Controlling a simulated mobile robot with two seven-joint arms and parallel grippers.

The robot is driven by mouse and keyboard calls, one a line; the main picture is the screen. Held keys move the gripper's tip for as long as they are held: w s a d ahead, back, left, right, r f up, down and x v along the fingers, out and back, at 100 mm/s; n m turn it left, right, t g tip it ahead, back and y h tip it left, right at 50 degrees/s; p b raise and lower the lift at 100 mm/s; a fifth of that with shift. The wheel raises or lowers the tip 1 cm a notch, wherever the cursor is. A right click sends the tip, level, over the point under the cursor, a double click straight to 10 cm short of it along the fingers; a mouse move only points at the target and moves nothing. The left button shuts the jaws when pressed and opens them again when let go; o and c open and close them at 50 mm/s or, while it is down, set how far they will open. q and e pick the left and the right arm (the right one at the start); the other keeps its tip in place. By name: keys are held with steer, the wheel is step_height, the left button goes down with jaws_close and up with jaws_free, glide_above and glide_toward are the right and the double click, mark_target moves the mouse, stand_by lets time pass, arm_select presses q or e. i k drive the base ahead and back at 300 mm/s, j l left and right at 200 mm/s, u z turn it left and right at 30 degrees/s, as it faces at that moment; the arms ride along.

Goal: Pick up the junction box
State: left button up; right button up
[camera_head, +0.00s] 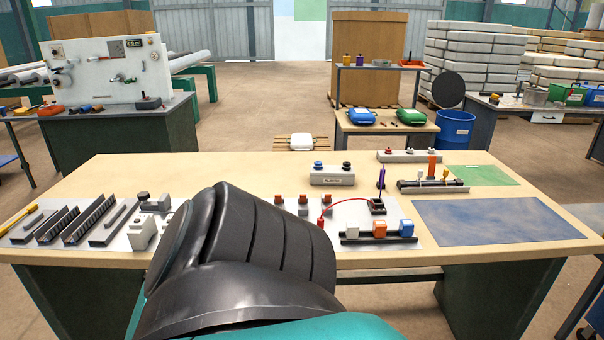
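I cannot tell for sure which thing is the junction box. A grey labelled box (332,176) with one blue and one dark knob on top stands near the back middle of the workbench. A white box (301,141) with tan bars sticking out on both sides shows just beyond the bench's back edge. A black and teal link of my own arm fills the lower middle and hides part of the bench front. Neither of my grippers shows, and nothing is seen touching either box.
The workbench (200,172) holds a tray of dark rails (75,224) at left, a small white block (141,234), red-knobbed blocks, a red cable (345,205), and orange, white and blue connectors (380,230).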

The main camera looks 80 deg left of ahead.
mark_target(327, 175)
steer(key=u, duration=2.35)
steer(key=i+l, duration=0.1)
steer(key=l, duration=0.75)
steer(key=i+l, duration=0.15)
steer(key=l, duration=0.25)
steer(key=l+u, duration=0.55)
steer(key=l, duration=0.15)
